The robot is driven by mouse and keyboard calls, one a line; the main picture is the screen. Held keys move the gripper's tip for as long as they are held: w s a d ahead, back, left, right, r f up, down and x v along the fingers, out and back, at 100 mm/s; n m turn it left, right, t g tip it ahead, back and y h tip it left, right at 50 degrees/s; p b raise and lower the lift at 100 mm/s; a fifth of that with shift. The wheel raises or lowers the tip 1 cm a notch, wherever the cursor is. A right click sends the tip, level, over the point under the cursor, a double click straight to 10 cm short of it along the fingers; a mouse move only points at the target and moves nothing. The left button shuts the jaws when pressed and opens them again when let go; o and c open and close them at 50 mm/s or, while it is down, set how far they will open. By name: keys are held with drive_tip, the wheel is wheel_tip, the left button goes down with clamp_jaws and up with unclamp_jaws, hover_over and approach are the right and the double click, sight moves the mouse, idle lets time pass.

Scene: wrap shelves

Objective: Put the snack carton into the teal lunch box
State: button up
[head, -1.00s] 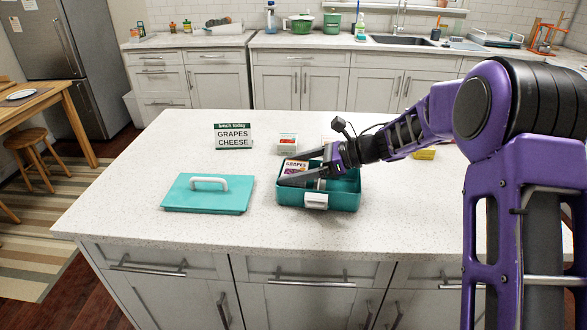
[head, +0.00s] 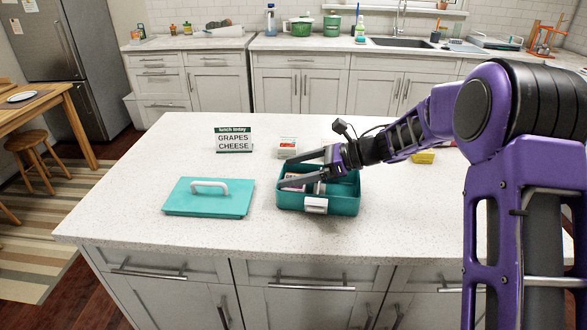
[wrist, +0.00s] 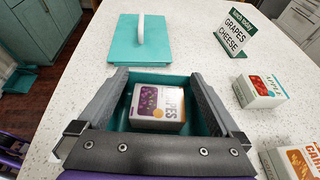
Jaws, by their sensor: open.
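The teal lunch box (head: 343,204) stands lidless on the island counter, its white latch at the front. A small white and purple carton marked with grapes (wrist: 157,107) sits inside the box, at the left in the head view, where the fingers partly cover it (head: 293,179). My gripper (head: 287,171) is open over the left part of the box. In the wrist view the fingers (wrist: 157,77) stand apart on either side of the carton, with gaps between.
The teal lid (head: 209,200) lies left of the box. A sign (head: 233,140) reads "GRAPES CHEESE". An apple carton (wrist: 261,90) stands behind the box, a carrot carton (wrist: 295,157) nearby. A yellow item (head: 423,157) lies to the right. The front counter is clear.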

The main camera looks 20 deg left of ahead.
drive_tip(key=v, duration=1.1)
drive_tip(key=shift+d, duration=0.4)
drive_tip(key=shift+w, duration=0.1)
